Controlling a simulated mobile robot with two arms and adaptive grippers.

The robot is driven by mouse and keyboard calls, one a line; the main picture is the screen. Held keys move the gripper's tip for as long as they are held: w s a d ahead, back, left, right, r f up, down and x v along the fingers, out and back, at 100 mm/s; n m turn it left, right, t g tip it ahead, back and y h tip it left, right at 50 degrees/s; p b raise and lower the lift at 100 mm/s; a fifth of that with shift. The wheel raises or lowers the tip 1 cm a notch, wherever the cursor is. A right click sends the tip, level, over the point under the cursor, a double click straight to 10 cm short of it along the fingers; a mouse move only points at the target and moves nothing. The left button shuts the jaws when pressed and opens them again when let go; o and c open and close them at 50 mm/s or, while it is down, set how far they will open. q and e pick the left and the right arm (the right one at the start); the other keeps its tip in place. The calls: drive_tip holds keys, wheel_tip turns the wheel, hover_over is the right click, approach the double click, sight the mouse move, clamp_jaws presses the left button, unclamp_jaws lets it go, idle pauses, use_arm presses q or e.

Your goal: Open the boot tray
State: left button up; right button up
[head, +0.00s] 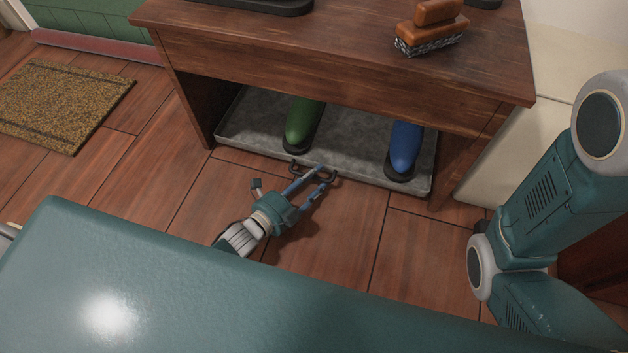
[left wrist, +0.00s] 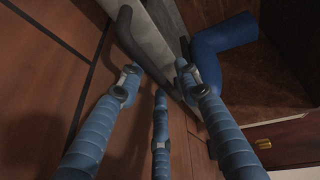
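The boot tray (head: 350,167) is a flat grey metal tray on the floor under the wooden bench, its front edge near the bench legs. A green boot (head: 304,122) and a blue boot (head: 405,146) stand on it. A dark bar handle (head: 299,170) is on its front edge. My left gripper (head: 322,174) is at this handle with blue fingers spread. In the left wrist view the dark handle (left wrist: 128,38) runs toward the space between the separated fingertips (left wrist: 158,82); whether they touch it I cannot tell. My right gripper is out of view.
The wooden bench (head: 330,65) stands over the tray, with a brush (head: 432,28) on top. A doormat (head: 62,103) lies at the left. The plank floor (head: 335,245) in front of the tray is clear. My right arm shows at the right.

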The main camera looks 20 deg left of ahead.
use_arm(q)
drive_tip(key=shift+c, duration=0.6)
clamp_jaws()
